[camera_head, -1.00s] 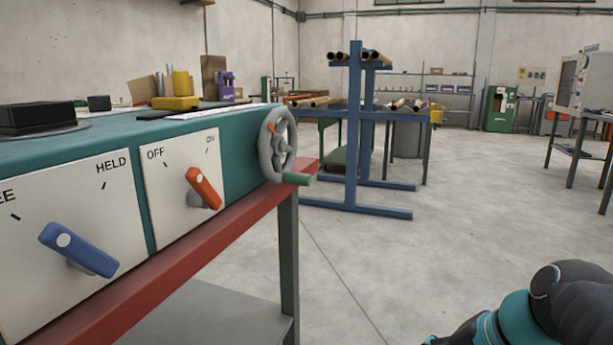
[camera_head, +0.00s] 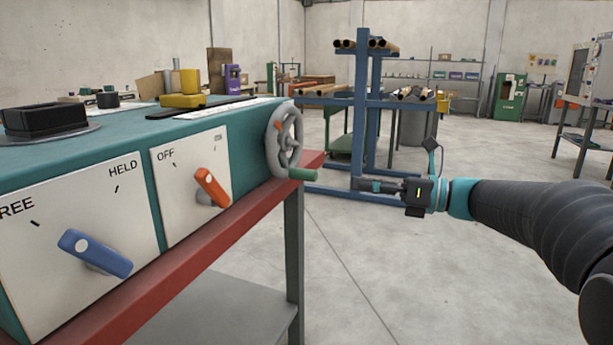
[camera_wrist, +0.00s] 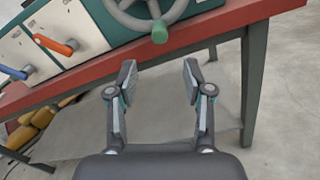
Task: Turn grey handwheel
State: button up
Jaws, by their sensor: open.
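The grey handwheel (camera_head: 287,141) is mounted on the right end of the teal machine (camera_head: 258,147). Its green handle (camera_head: 302,174) sticks out at the lower right of the rim. In the wrist view the handwheel (camera_wrist: 143,20) is at the top, with the green handle (camera_wrist: 160,32) pointing towards the camera. My gripper (camera_head: 362,185) is to the right of the handwheel in the head view, apart from it. In the wrist view my gripper (camera_wrist: 159,82) is open and empty, its two fingers below the green handle.
The machine front carries an orange switch (camera_head: 211,188) and a blue switch (camera_head: 96,254). The machine stands on a red-edged bench (camera_head: 190,269) with a grey leg (camera_head: 293,255). A blue pipe rack (camera_head: 359,110) stands behind my gripper. Floor to the right is open.

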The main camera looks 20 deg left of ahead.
aim_at(316, 177)
jog(key=a, duration=0.8)
jog(key=w+a, duration=0.1)
jog(key=a, duration=0.3)
jog(key=shift+a+b, duration=0.4)
grip_shut()
